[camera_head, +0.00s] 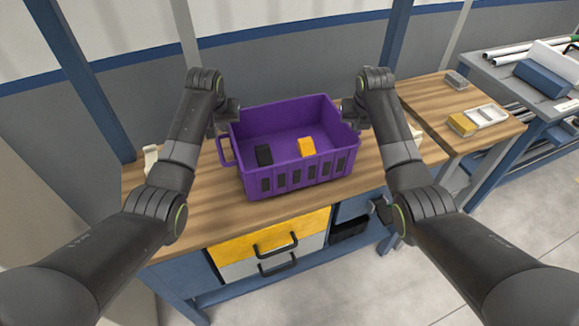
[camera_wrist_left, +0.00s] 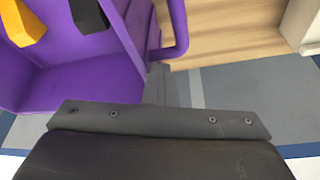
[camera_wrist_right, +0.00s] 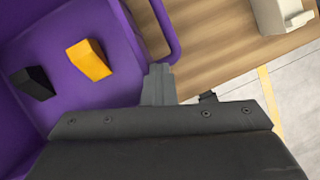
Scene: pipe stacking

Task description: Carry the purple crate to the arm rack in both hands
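The purple crate (camera_head: 300,172) stands upright on the wooden workbench. It holds a black block (camera_head: 264,155) and a yellow block (camera_head: 307,147). My left gripper (camera_head: 228,118) is at the crate's left side, close to its side handle (camera_head: 222,152). The left wrist view shows this handle (camera_wrist_left: 180,30) right by the finger area. My right gripper (camera_head: 350,112) is at the crate's right side. The right wrist view shows its grey finger (camera_wrist_right: 158,84) close to the right handle (camera_wrist_right: 166,25). Contact and finger gaps are unclear. I cannot identify the arm rack.
The wooden workbench (camera_head: 190,215) has yellow and grey drawers below. Pale parts lie beside the crate, left (camera_head: 150,158) and right (camera_head: 415,133). A second wooden table (camera_head: 435,98) with small trays adjoins at right. A grey table (camera_head: 510,75) with pipes stands farther right. The floor at right is clear.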

